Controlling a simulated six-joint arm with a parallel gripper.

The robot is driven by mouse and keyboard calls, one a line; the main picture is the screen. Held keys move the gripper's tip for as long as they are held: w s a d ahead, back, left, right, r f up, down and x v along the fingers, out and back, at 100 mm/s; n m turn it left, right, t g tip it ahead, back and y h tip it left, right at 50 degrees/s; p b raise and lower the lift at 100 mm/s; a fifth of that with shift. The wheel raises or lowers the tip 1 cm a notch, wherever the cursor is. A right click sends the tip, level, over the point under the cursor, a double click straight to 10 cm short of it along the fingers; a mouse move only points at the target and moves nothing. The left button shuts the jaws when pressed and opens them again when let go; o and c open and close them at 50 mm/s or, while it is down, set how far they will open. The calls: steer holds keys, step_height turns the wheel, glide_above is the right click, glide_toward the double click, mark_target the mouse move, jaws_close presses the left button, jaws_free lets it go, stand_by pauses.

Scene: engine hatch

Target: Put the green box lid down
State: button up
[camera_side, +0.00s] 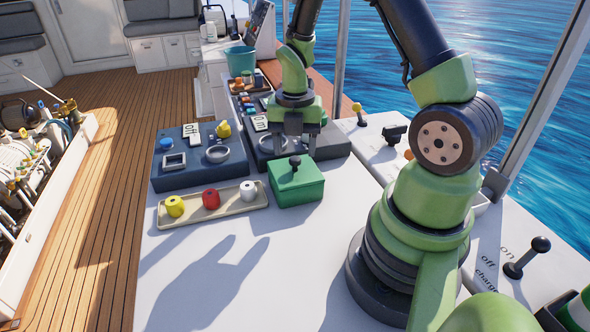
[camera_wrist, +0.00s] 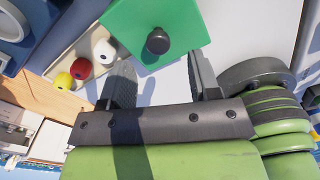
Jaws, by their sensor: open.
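The green box (camera_side: 298,195) stands on the white table. Its green lid (camera_side: 309,173) lies on top of it and looks level, with a black knob (camera_side: 295,162) upright in its middle. In the wrist view the lid (camera_wrist: 185,22) fills the top middle, and its knob (camera_wrist: 158,41) is just beyond the gap between the fingers. My gripper (camera_side: 301,140) is open and empty, above and apparently behind the box in the side view. In the wrist view my gripper (camera_wrist: 160,76) has its two dark fingers wide apart, with nothing between them.
A tray (camera_side: 228,210) left of the box holds yellow (camera_side: 175,206), red (camera_side: 211,199) and white (camera_side: 248,191) pieces. Dark control panels (camera_side: 190,170) stand behind, one close to my gripper. A teal bucket (camera_side: 240,60) is farther back. The table front (camera_side: 220,290) is clear.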

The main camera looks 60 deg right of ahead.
mark_target(295, 158)
steer(key=f, duration=0.4)
steer(key=shift+w+d+f, duration=0.15)
steer(key=shift+d+f, duration=0.1)
steer(key=shift+d, duration=0.1)
jaws_close()
steer(key=shift+r, duration=0.15)
